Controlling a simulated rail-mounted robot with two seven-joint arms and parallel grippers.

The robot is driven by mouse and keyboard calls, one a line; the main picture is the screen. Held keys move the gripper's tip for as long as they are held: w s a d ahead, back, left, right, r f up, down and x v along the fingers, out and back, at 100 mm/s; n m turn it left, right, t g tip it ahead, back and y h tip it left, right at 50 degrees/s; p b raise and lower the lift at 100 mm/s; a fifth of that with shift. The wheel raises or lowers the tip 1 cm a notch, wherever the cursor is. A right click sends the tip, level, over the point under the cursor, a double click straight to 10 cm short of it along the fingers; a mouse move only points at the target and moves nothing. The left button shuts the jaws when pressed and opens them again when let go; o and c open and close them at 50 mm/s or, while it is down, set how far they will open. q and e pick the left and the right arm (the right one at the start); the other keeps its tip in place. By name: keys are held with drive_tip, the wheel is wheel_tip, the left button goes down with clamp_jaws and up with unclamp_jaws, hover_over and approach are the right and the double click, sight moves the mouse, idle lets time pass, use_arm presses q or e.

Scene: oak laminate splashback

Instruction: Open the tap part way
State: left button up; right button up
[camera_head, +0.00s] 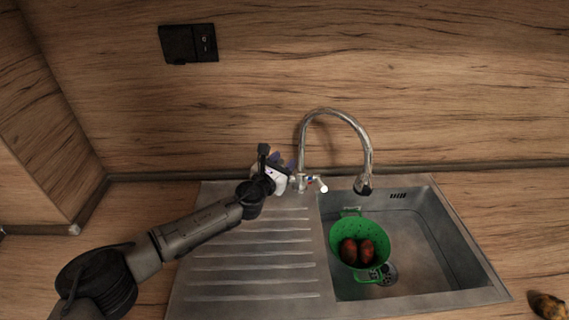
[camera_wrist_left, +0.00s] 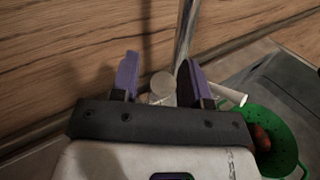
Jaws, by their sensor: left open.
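The chrome tap (camera_head: 369,150) stands at the back of the sink, with a tall curved spout ending over the basin. Its white-tipped handle (camera_head: 319,184) sticks out low at the base, to the right. My left gripper (camera_head: 284,163) is just left of the tap base, apart from the spout. In the left wrist view my gripper (camera_wrist_left: 158,72) is open, its purple fingers on either side of a round pale part of the tap (camera_wrist_left: 163,84); contact cannot be told. The white handle (camera_wrist_left: 231,94) shows right of the right finger. My right gripper is not in view.
A green colander (camera_head: 346,252) holding two reddish-brown potatoes (camera_head: 357,251) sits in the sink basin (camera_head: 425,255). The ribbed drainboard (camera_head: 255,270) is bare below my left arm. Another potato (camera_head: 547,305) lies on the right counter. A wooden splashback (camera_head: 440,80) rises close behind the tap.

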use_arm(q)
drive_tip(key=shift+w+d, duration=0.2)
drive_tip(key=shift+w, duration=0.25)
clamp_jaws()
idle(0.3)
